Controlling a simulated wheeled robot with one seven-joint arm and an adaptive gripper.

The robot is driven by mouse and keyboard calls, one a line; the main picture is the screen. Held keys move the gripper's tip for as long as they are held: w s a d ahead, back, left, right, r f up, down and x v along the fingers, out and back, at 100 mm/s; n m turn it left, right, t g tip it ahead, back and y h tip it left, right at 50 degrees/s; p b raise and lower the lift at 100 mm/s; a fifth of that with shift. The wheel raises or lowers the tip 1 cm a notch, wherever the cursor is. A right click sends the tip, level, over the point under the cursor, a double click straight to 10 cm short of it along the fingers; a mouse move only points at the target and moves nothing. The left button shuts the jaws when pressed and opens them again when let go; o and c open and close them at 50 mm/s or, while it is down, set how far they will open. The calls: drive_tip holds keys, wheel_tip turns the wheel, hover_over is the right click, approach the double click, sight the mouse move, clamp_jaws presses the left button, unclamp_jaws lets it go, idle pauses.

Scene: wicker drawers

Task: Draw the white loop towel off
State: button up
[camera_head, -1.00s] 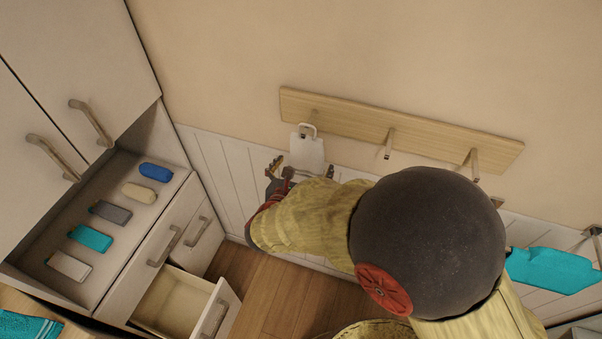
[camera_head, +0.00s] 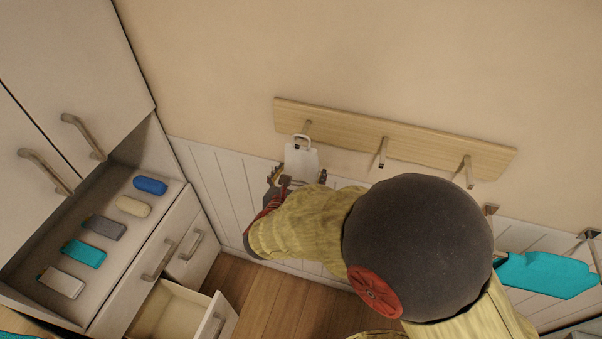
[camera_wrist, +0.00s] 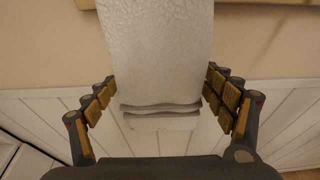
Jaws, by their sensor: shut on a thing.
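The white loop towel (camera_head: 301,160) hangs below the leftmost peg (camera_head: 308,125) of the wooden wall rack. Its loop (camera_head: 302,138) is at that peg; I cannot tell exactly how it sits on it. In the wrist view the towel (camera_wrist: 160,60) hangs down between my fingers, with its folded lower end showing. My gripper (camera_head: 300,175) is at the lower part of the towel, one finger on each side. My arm hides part of the area below.
The wooden rack (camera_head: 420,148) has several more pegs to the right. A teal towel (camera_head: 548,274) hangs at far right. A cabinet with several coloured rolled items stands at left, its lower drawer (camera_head: 170,312) open. The wall above the rack is clear.

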drive_tip(key=c, duration=0.4)
drive_tip(key=shift+p+v, duration=0.5)
drive_tip(key=shift+v, duration=0.7)
drive_tip(key=shift+s+a, duration=0.1)
drive_tip(key=shift+c, duration=1.1)
drive_tip(key=shift+p+v, duration=1.1)
drive_tip(key=shift+v, duration=1.8)
drive_tip(key=shift+f, duration=0.1)
